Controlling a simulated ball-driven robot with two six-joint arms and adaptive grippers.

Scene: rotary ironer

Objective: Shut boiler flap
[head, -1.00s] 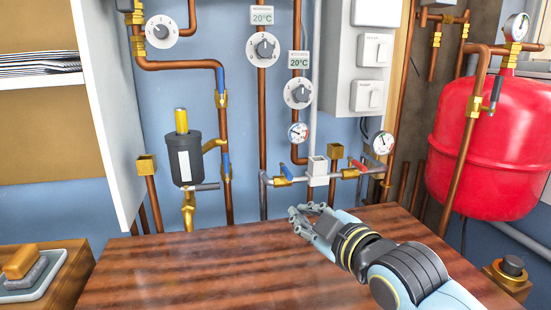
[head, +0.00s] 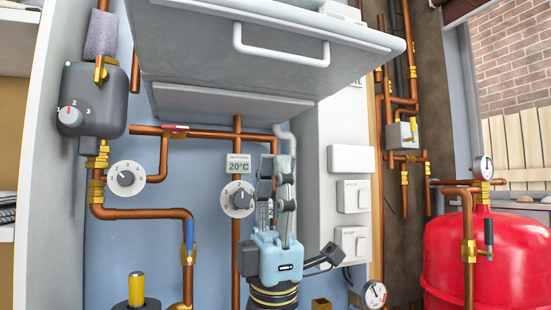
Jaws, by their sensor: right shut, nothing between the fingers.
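The boiler flap (head: 200,45) is a grey panel with a white bar handle (head: 282,47), at the top of the head view. My left gripper is not in view.
Copper pipes with dials (head: 238,199) run on the blue wall behind my gripper. A white switch box (head: 351,195) is close on the right. A grey tank (head: 94,100) is at left, a red vessel (head: 480,255) at right.

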